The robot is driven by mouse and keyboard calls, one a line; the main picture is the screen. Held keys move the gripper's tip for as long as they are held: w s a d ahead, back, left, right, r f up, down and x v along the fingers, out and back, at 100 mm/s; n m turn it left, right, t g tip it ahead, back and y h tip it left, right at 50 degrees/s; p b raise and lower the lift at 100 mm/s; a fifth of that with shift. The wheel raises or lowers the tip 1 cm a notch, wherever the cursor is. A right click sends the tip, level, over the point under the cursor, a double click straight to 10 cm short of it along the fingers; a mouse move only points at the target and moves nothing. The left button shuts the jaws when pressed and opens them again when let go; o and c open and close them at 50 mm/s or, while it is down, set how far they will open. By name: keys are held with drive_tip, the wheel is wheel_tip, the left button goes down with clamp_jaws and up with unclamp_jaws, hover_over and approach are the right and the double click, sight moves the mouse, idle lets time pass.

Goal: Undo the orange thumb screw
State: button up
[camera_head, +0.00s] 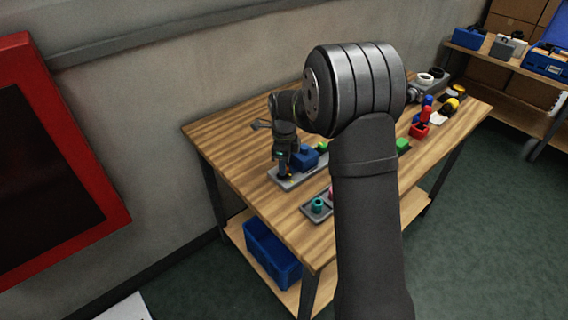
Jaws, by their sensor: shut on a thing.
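My gripper (283,165) points down at the left part of the wooden table, over the near left end of a grey plate (292,184). A tiny patch of orange, the orange thumb screw (284,175), shows right at the fingertips. The gripper is shut on it; the fingers hide most of it. A blue block (306,158) stands on the plate just right of the gripper. My arm hides part of the plate and the table's middle.
A grey tray (316,209) with a teal round part (317,204) lies nearer the table's front edge. Green blocks (403,145), a red part (419,130) and yellow and black items stand farther right. The wall runs along the table's back. Bare wood lies left of the plate.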

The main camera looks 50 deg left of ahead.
drive_tip(key=n, duration=0.6)
drive_tip(key=shift+n, duration=0.3)
drive_tip(key=n, duration=0.6)
drive_tip(key=shift+f, duration=0.1)
drive_tip(key=n, duration=0.6)
drive_tip(key=shift+n, duration=0.3)
drive_tip(key=n, duration=1.1)
drive_tip(key=shift+f+n, duration=0.1)
drive_tip(key=shift+n, duration=0.3)
drive_tip(key=n, duration=0.6)
drive_tip(key=shift+s, duration=0.1)
drive_tip(key=n, duration=0.6)
drive_tip(key=shift+n, duration=0.4)
drive_tip(key=n, duration=0.5)
drive_tip(key=shift+d, duration=0.1)
drive_tip(key=shift+n, duration=0.4)
